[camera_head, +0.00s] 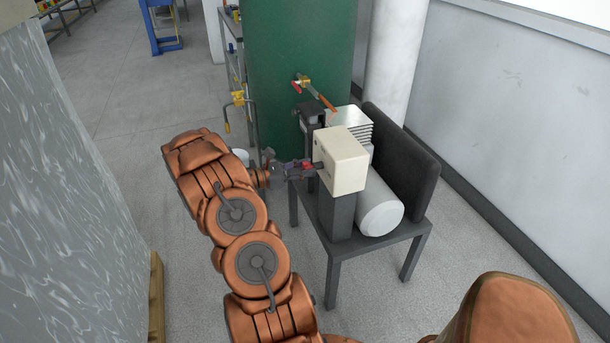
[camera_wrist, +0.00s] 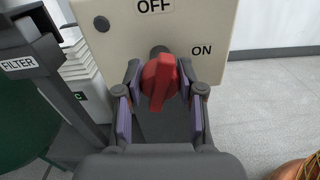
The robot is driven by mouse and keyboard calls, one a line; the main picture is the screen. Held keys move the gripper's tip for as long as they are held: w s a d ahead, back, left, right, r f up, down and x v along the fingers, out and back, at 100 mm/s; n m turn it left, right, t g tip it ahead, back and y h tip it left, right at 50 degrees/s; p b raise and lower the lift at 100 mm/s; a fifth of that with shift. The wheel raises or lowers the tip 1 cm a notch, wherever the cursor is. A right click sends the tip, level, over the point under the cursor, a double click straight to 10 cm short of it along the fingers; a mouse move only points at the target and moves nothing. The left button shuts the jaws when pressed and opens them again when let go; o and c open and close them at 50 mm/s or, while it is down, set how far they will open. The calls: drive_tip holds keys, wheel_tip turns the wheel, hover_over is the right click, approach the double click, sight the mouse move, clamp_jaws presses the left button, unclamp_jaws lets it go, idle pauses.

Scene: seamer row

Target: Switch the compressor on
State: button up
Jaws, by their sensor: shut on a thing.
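The compressor's cream switch box (camera_head: 340,160) stands on a dark post on a grey table. In the wrist view the box (camera_wrist: 125,40) carries the label OFF at the top and ON to the right. A red rotary switch (camera_wrist: 160,85) sits below OFF, its raised grip close to upright, the top leaning slightly right. My gripper (camera_wrist: 161,78) has one finger on each side of the red switch and is shut on it. In the head view my gripper (camera_head: 302,169) reaches the box's left face, where the switch is mostly hidden.
A FILTER unit (camera_wrist: 25,68) is at the left in the wrist view. A green tank (camera_head: 300,60) stands behind.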

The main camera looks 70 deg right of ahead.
drive_tip(key=m+b, duration=0.1)
drive_tip(key=b, duration=0.1)
drive_tip(key=m+b, duration=0.1)
drive_tip(key=m, duration=0.1)
drive_tip(key=m+b, duration=0.1)
drive_tip(key=b, duration=0.1)
drive_tip(key=shift+f+m+b, duration=0.3)
drive_tip(key=shift+b, duration=0.05)
drive_tip(key=m+b, duration=0.4)
drive_tip(key=b, duration=0.2)
drive_tip(key=shift+f+m, duration=0.1)
drive_tip(key=shift+m, duration=0.2)
drive_tip(key=m+b, duration=0.3)
drive_tip(key=b, duration=0.2)
drive_tip(key=shift+m, duration=0.4)
drive_tip(key=shift+r+m+b, duration=0.25)
drive_tip(key=shift+m+b, duration=0.5)
drive_tip(key=shift+m, duration=0.05)
drive_tip(key=o, duration=1.2)
drive_tip(key=shift+c, duration=0.2)
drive_tip(key=shift+a, duration=0.1)
drive_tip(key=v, duration=1.2)
drive_tip(key=shift+r, duration=0.1)
